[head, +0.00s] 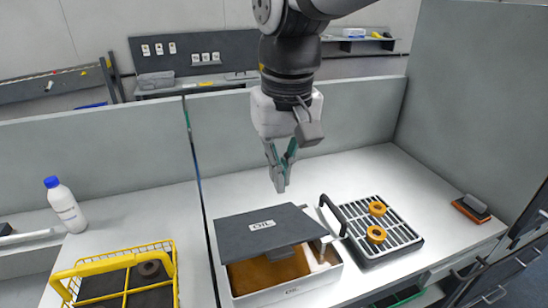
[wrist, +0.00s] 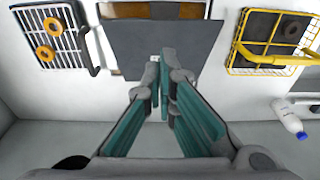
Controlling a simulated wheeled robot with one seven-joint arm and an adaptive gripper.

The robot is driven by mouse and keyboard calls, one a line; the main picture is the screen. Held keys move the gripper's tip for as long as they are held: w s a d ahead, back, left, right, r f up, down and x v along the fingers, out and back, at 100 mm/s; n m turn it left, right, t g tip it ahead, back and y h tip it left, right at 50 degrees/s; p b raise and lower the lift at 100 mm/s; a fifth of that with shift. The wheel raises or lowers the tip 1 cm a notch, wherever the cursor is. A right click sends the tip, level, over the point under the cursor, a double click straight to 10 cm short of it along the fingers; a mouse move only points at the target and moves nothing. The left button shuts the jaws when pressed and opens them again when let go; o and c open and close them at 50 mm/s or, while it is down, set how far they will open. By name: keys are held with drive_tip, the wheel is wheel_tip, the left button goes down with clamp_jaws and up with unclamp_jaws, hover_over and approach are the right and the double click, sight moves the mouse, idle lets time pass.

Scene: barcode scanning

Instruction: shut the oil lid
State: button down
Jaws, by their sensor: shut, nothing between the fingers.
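The oil box is a white container (head: 290,289) with an amber inside (head: 265,270), at the lower middle of the head view. Its dark grey lid, labelled OIL, (head: 240,233) is partly raised, with a gap at the front and right showing the amber inside. The lid also shows in the wrist view (wrist: 190,40), near the fingertips. My gripper (head: 280,188) is shut and empty, pointing down above the back edge of the lid. In the wrist view its teal-padded fingers (wrist: 163,55) meet over the lid. I cannot tell if they touch it.
A dark tray with a white rack (head: 350,213) and two orange rings stands right of the box, with a black handle beside the lid. A yellow wire basket (head: 68,275) is at left, a white bottle with blue cap (head: 66,208) behind it. A low wall (head: 350,110) closes the back.

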hover_over(280, 245)
wheel_tip(280, 245, down, 12)
drive_tip(key=shift+s+d+f, duration=0.1)
drive_tip(key=shift+s+f, duration=0.2)
drive_tip(key=shift+f, duration=0.45)
